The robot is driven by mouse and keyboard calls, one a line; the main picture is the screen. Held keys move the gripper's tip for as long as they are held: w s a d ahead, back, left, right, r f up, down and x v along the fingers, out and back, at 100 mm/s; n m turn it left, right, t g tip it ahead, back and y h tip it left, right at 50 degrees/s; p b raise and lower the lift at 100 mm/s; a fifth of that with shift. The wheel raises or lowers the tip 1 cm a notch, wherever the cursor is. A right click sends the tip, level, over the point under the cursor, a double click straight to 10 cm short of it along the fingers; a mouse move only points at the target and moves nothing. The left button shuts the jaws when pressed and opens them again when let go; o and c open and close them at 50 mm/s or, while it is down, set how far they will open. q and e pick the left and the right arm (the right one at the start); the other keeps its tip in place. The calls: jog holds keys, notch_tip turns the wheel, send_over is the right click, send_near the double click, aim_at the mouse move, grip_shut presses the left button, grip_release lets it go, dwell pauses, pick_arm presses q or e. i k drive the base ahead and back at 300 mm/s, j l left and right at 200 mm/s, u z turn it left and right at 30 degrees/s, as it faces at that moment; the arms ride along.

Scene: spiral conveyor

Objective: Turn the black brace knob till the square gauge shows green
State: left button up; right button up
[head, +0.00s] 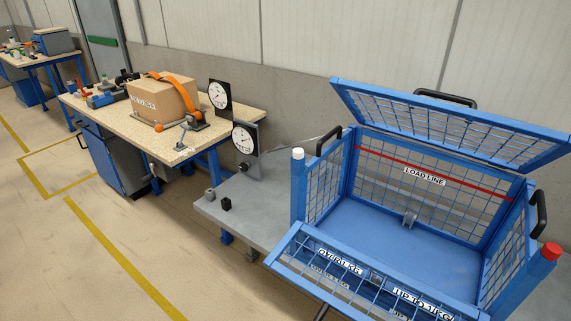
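Two gauges with round white dials stand between the workbench and the blue cage. One dial is on a dark upright plate (220,95) at the bench's right end. The other is on a dark square plate (244,139) lower and nearer. I see no green on either dial; the markings are too small to read. A small round black knob (245,167) sits just below the lower dial. A small black block-like piece (226,204) stands on the grey platform, beside a grey one (210,194). I cannot tell which black piece is the brace knob. Neither gripper is in view.
The blue mesh cage (297,216) stands at right, lid raised, front panel folded down, empty apart from a small grey fitting (409,219). A strapped cardboard box (158,100) sits on the workbench (120,122). The floor at left is clear.

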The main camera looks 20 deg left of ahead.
aim_at(244, 167)
jog(key=i+j+z, duration=0.1)
jog(key=j+z, duration=0.9)
jog(key=j, duration=1.7)
jog(key=i+j, duration=0.15)
jog(key=j, duration=0.15)
jog(key=i+j, duration=0.25)
jog(key=j, duration=0.3)
